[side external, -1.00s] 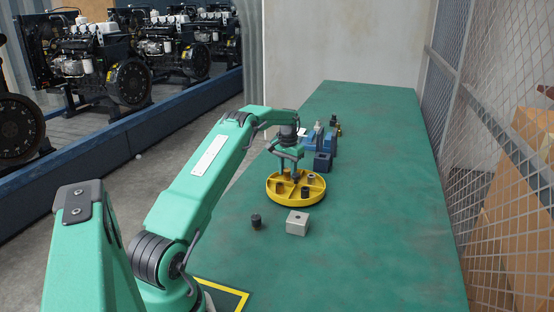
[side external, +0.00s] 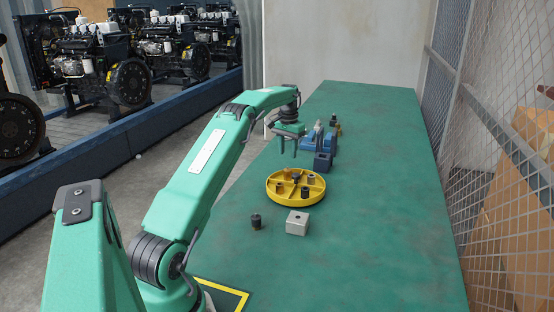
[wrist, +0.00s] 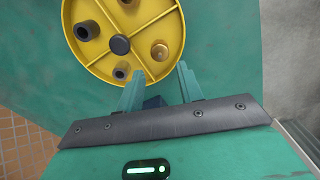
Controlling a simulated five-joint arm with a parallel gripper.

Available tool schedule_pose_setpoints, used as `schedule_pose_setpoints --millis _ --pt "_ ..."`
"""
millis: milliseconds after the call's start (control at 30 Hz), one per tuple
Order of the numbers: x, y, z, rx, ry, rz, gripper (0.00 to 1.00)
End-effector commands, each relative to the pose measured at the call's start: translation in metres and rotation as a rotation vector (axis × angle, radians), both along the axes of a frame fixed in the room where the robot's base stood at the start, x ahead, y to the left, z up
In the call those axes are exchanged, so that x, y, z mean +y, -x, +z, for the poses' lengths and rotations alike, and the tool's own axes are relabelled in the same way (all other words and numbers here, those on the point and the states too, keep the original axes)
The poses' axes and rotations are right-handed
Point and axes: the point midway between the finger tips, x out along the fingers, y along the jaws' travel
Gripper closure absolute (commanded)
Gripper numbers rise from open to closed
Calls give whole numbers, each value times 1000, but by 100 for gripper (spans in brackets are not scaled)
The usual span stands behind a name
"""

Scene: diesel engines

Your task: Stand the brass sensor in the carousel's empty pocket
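The brass sensor (wrist: 159,50) stands in a pocket of the yellow carousel (wrist: 104,75) in the wrist view, seen nearly from above. The carousel also shows in the side view (side external: 281,201), lying on the green bench, where the sensor is too small to tell clearly. Its dark hub (wrist: 120,45) is in the middle. Other pockets hold a dark cylinder (wrist: 87,30), a grey-rimmed cylinder (wrist: 122,72) and a part cut off at the top edge. My gripper (side external: 288,153) is raised behind the carousel, clear of it. Its fingers (wrist: 160,75) are apart with nothing between them.
Blue fixtures (side external: 323,162) stand on the bench right of my gripper, with small parts behind. A loose dark cylinder (side external: 256,221) and a pale metal block (side external: 297,224) sit in front of the carousel. The bench's right side is clear, up to a mesh fence (side external: 490,130).

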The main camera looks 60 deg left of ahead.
Motion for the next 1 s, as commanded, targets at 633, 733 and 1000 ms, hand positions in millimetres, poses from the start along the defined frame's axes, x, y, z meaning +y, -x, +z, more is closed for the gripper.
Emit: schedule_pose_setpoints --millis 633,733,1000 --pt "0 0 40 1 0 0 63" --pt "0 0 40 1 0 0 63" --pt "0 0 40 1 0 0 63"
